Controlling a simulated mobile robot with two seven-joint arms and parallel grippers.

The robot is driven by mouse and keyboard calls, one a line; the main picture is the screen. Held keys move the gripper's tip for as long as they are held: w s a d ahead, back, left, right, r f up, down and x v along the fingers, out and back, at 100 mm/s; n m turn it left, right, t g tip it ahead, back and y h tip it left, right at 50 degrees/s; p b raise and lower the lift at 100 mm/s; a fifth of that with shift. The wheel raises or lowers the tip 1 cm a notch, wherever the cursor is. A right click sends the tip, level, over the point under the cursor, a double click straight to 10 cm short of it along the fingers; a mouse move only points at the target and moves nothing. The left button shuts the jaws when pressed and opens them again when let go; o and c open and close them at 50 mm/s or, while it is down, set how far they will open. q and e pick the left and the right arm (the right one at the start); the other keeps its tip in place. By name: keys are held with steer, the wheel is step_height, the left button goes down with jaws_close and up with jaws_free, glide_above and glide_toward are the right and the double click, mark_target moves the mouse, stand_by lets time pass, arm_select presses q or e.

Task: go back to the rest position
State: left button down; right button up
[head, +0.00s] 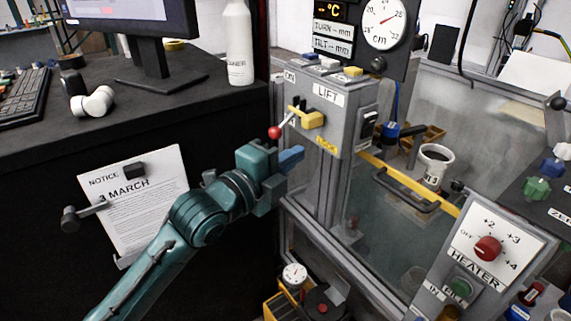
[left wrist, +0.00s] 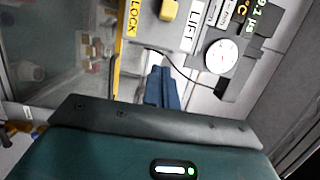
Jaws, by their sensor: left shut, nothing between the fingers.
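My left gripper (head: 291,158) is teal with blue fingers. In the head view its arm comes in from the lower left, and the gripper is in front of the grey lift control box. The fingers are shut and hold nothing. They also show in the left wrist view (left wrist: 162,88), pointing toward the panel. The red-knobbed lever (head: 275,132) on the lift box (head: 345,118) is just above and left of the fingers, apart from them as far as I can see. My right gripper is not in view.
A black desk (head: 215,110) with monitor, keyboard and white bottle (head: 239,45) stands at the left. A glass-walled enclosure with a yellow bar (head: 410,185) is at the right. A heater panel (head: 487,248) is at the lower right. A notice sheet (head: 140,205) hangs behind my left arm.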

arm_select(q)
steer(key=s+a+f+n+g+y+p, duration=0.1)
steer(key=s+a+f+n+y, duration=0.2)
steer(key=f, duration=0.7)
steer(key=s+a+f+n+g+y+p, duration=0.1)
steer(key=s+a+f+n+y, duration=0.1)
steer(key=s+a+f+n, duration=0.5)
steer(key=s+a+f+n+y+p, duration=0.1)
steer(key=s+a+f+n+y, duration=0.2)
steer(key=s+a+f+n, duration=0.3)
steer(key=s+f+n, duration=0.5)
steer(key=f+n, duration=0.2)
steer(key=shift+s+g+y+p, duration=0.3)
steer(key=shift+g, duration=0.1)
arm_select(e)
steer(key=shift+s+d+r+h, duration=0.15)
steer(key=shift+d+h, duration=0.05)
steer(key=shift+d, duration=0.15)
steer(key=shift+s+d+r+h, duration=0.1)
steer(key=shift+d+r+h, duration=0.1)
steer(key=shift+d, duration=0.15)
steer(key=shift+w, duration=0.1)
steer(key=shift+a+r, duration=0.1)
